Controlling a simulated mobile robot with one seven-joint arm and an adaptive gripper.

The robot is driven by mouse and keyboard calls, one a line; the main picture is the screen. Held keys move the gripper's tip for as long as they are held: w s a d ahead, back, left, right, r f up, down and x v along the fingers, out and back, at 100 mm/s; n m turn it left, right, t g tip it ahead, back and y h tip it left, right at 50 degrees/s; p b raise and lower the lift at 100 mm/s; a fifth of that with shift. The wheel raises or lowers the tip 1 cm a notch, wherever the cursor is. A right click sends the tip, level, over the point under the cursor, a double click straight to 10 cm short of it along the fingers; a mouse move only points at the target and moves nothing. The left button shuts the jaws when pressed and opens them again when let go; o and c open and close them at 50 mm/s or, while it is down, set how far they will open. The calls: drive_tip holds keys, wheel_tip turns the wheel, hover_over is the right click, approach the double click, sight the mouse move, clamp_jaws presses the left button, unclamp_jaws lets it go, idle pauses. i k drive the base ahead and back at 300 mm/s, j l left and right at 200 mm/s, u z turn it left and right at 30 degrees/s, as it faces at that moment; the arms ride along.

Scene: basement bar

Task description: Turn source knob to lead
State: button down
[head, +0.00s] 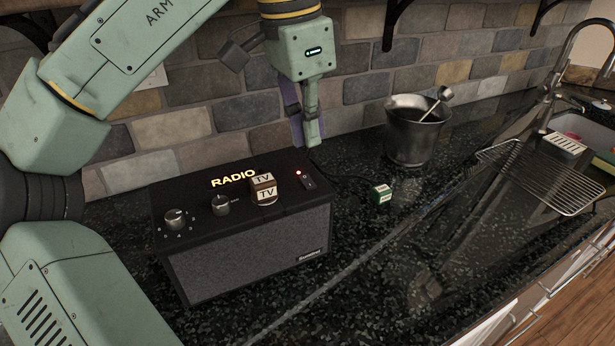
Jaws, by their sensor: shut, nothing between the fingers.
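A black amplifier box (245,280) with a grey front stands on the dark counter, with "RADIO" lit on its top. On the top are a left knob (175,219) with marks around it and a middle knob (221,204). I cannot read which control is the source knob, nor a "lead" mark. My gripper (312,142) is shut and empty, pointing down near the back right of the box, apart from the knobs.
A switch with a red light (306,180) is at the top's right end. A small green and white cube (381,194) lies on the counter (350,290). A metal bucket (415,140) stands near the tiled wall, and a wire rack (540,175) lies by the sink.

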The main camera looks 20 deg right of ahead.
sight(221, 205)
drive_tip(key=k, duration=1)
